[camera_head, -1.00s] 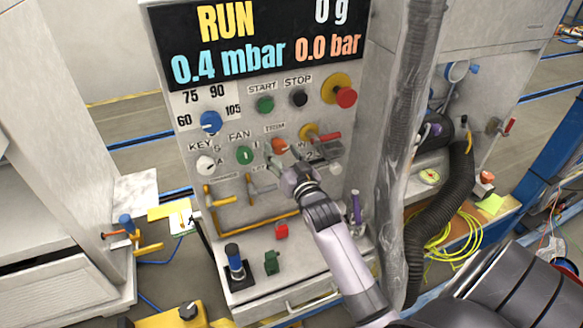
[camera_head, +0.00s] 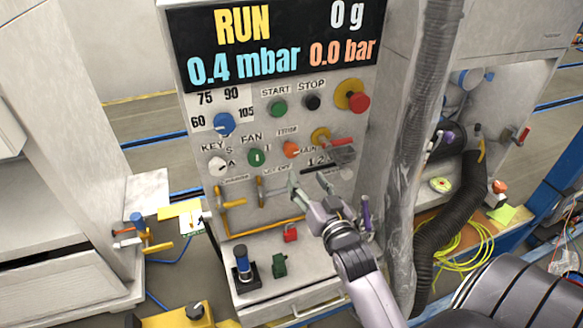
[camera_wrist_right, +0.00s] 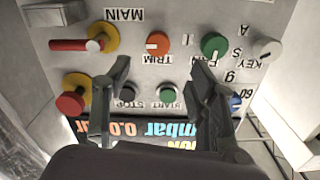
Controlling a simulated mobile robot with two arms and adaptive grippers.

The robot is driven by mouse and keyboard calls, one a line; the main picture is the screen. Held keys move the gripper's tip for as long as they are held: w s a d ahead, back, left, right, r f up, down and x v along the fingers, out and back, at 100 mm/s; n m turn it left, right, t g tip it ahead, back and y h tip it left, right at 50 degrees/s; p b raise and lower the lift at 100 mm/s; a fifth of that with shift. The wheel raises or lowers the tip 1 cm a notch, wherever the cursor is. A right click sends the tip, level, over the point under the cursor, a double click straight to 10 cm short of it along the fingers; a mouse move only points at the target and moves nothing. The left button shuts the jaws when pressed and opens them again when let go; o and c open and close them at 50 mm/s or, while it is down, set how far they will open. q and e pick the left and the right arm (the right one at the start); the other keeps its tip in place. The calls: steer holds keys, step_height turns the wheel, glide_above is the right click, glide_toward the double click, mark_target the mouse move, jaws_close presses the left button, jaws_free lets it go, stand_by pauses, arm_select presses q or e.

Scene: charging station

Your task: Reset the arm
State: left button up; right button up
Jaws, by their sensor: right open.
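My right gripper (camera_head: 309,184) is open and empty in front of the lower part of the control panel (camera_head: 200,190). Its arm comes up from the lower right. In the right wrist view the two dark fingers (camera_wrist_right: 158,72) stand wide apart, with the panel upside down behind them. The orange TRIM knob (camera_wrist_right: 158,44) and green FAN knob (camera_wrist_right: 214,46) show beyond the fingers, with a visible gap. The red MAIN handle (camera_head: 342,142) lies roughly sideways on its yellow base. My left gripper is not in view.
A display (camera_head: 270,42) reads RUN, 0.4 mbar, 0.0 bar and 0 g. A ledge below holds a blue-topped lever (camera_head: 242,254), a green block (camera_head: 279,265) and a red block (camera_head: 290,233). A wrapped vertical pipe (camera_head: 411,150) and black hose (camera_head: 445,235) stand to the right.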

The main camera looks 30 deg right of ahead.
steer(key=s+a+f+n+g+y, duration=0.1)
steer(key=s+a+f+n+g, duration=0.1)
steer(key=s+a+f+g, duration=0.45)
steer(key=s+a+f+n+g+y, duration=0.2)
steer(key=s+a+f+n+g, duration=0.15)
steer(key=s, duration=0.55)
steer(key=s+a+f+n+g+y, duration=0.1)
steer(key=s+a+f+n+g, duration=0.1)
steer(key=s+a+f+g, duration=0.35)
step_height(320, 180, down, 27)
steer(key=s+d+b, duration=0.1)
steer(key=s+b, duration=0.1)
steer(key=s, duration=0.1)
steer(key=s+d+f+g, duration=0.1)
steer(key=s+d+f, duration=0.2)
steer(key=s+f, duration=1.4)
steer(key=shift+d+f+b, duration=0.2)
steer(key=shift+f+b, duration=0.25)
steer(key=shift+f, duration=0.45)
